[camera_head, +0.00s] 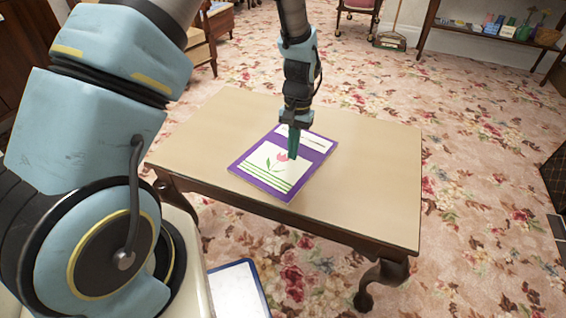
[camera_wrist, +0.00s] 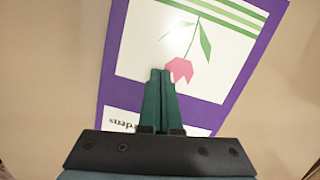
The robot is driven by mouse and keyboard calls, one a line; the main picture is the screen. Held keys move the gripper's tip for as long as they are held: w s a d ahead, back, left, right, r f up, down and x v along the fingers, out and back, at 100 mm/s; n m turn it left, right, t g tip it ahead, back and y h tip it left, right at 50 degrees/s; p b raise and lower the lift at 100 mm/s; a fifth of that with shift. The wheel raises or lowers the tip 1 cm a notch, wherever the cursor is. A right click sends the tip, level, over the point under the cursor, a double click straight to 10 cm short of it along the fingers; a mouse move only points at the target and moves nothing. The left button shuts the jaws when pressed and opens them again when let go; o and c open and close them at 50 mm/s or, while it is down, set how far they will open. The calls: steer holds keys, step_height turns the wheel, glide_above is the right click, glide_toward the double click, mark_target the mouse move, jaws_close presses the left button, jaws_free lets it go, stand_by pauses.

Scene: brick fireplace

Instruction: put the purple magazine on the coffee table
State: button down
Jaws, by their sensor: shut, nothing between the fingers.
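The purple magazine (camera_head: 264,180) lies flat on the coffee table (camera_head: 375,165). Its cover has a white panel with a pink tulip and green stripes. The magazine also shows in the wrist view (camera_wrist: 240,80), under and beyond the fingers. My gripper (camera_head: 292,155) points down over the magazine, near the tulip. Its green fingers are shut together with nothing between them, as the wrist view (camera_wrist: 161,73) shows. I cannot tell whether the fingertips touch the cover. The gripper hides a small part of the magazine.
The table top around the magazine is bare. A shelf (camera_head: 490,38) with small items stands at the back right. A broom and dustpan (camera_head: 390,38) stand at the back. A wooden chair (camera_head: 200,45) is at the back left. A blue-edged white object (camera_head: 238,290) lies below the table's front.

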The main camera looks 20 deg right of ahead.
steer(key=shift+w+d+f, duration=0.4)
steer(key=shift+w, duration=0.1)
steer(key=shift+r, duration=0.1)
steer(key=shift+r+p, duration=0.65)
steer(key=shift+p, duration=0.3)
steer(key=w+d, duration=0.8)
steer(key=shift+w+d, duration=0.2)
steer(key=shift+w, duration=0.1)
steer(key=shift+a+r, duration=0.1)
